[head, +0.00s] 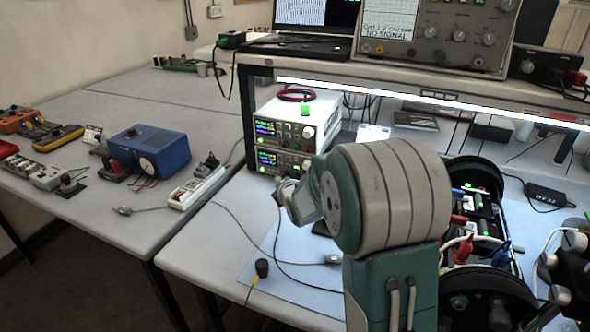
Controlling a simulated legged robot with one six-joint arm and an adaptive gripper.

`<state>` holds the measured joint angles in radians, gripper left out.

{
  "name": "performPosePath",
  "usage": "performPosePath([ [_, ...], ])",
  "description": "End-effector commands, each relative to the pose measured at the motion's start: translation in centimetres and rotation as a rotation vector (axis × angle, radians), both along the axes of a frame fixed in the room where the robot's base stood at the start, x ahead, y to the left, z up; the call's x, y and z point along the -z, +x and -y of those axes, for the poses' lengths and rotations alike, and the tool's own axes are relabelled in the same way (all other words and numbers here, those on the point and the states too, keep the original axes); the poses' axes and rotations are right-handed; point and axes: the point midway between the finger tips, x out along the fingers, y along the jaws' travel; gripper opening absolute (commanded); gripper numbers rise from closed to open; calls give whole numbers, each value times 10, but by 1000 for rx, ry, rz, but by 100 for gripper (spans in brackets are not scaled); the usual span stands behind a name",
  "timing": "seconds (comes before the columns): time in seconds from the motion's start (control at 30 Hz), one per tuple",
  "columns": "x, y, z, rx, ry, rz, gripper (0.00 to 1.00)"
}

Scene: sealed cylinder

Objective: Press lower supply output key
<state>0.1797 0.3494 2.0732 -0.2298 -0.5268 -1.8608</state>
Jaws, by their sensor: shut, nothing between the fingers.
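Two power supplies are stacked under the shelf on the right-hand bench, both with lit displays. The lower supply (283,161) has small green lights on its front, one at its lower left and one near its right side. I cannot tell which of its small keys is the output key. The upper supply (287,125) sits directly on it. My gripper (284,188) is shut and empty, just below and in front of the lower supply's front panel. It looks small and is partly hidden by my arm, so I cannot tell whether it touches the panel.
A lit shelf (430,92) overhangs the supplies and carries an oscilloscope (440,32). A black round-ended apparatus (480,210) with clips and cables stands at the right. Loose cables cross the blue mat (290,262). A blue box (150,150) and power strips lie on the left bench.

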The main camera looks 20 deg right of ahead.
Motion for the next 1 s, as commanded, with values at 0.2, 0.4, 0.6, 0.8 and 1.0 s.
performPosePath([
  [0.2, 44, 31, 13, -118, -295, 102, 0],
  [0.4, 63, 41, 18, -165, -448, 164, 0],
  [0.6, 65, 42, 18, -172, -473, 174, 0],
  [0.8, 64, 43, 18, -172, -472, 174, 0],
  [1.0, 64, 53, 29, -171, -472, 175, 0],
])
